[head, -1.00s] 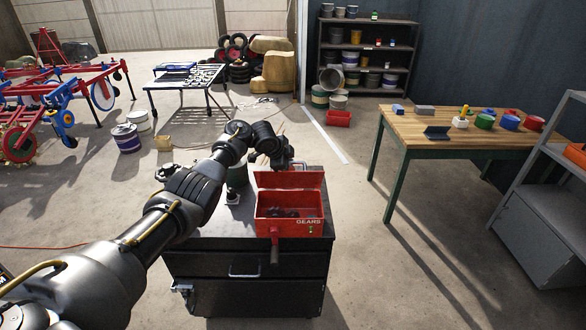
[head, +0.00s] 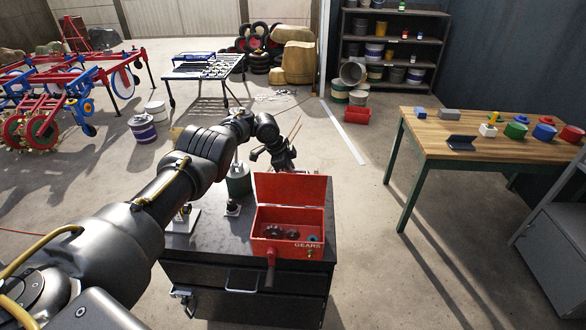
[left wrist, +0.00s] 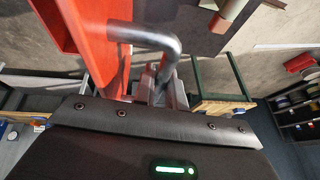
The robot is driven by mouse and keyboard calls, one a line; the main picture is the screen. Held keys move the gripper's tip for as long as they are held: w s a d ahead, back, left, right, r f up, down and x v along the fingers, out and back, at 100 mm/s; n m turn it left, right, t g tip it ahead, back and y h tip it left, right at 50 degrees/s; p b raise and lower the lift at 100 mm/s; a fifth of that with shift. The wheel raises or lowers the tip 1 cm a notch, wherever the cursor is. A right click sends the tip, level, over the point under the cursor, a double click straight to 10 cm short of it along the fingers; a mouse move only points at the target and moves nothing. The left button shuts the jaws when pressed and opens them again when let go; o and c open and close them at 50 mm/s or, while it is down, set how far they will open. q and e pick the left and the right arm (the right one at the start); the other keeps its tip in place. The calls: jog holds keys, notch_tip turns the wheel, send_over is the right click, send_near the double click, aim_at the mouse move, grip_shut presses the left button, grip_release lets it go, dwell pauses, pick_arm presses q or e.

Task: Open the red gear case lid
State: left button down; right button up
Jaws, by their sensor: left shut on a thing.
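The red gear case (head: 287,249), marked GEARS, sits on a dark cabinet top with dark gears visible inside. Its red lid (head: 291,188) stands raised at the back edge, its inner face toward me. My left gripper (head: 286,163) is behind the lid, its fingertips mostly hidden there. In the left wrist view, my left gripper (left wrist: 166,92) is shut on the bent metal lid handle (left wrist: 146,35), beside the red lid (left wrist: 114,62). My right gripper is in neither view.
A crank-like handle (head: 270,270) sticks out at the case's front. A wooden workbench (head: 480,140) stands at right, with open floor between.

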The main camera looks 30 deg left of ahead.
pick_arm(q)
jog(key=shift+s+f, duration=0.15)
jog(key=shift+f, duration=0.05)
jog(key=c, duration=1.5)
grip_release()
jog(key=shift+o, duration=0.2)
jog(key=shift+r, duration=0.1)
jog(key=p+v, duration=0.5)
jog(key=v, duration=0.5)
jog(key=shift+r+p, duration=0.3)
jog(key=shift+r, duration=0.05)
jog(key=shift+a, duration=0.15)
